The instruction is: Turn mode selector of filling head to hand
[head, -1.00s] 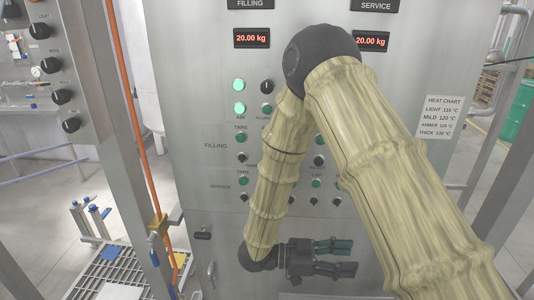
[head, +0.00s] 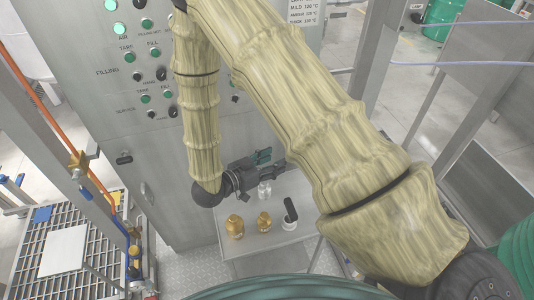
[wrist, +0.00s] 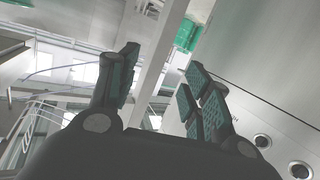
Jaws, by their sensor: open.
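The grey control panel (head: 95,95) stands at the left of the head view. Its row marked FILLING has green buttons (head: 155,53) above and small black knobs below. One black knob (head: 161,74) sits by a HAND label; its pointer direction is too small to read. A similar SERVICE row lies below, with another small knob (head: 172,113). My gripper (head: 267,161) is open and empty, below and right of these rows, its fingers pointing right. In the wrist view its fingers (wrist: 160,90) are spread with nothing between them. My arm hides part of the panel.
A small table (head: 262,238) below my gripper holds two brass fittings (head: 235,227), a clear bottle (head: 265,189) and a black-and-white item (head: 290,214). A steel post and orange hose (head: 40,118) stand left, beside a grated platform (head: 40,275). A green drum rim (head: 290,288) lies in front.

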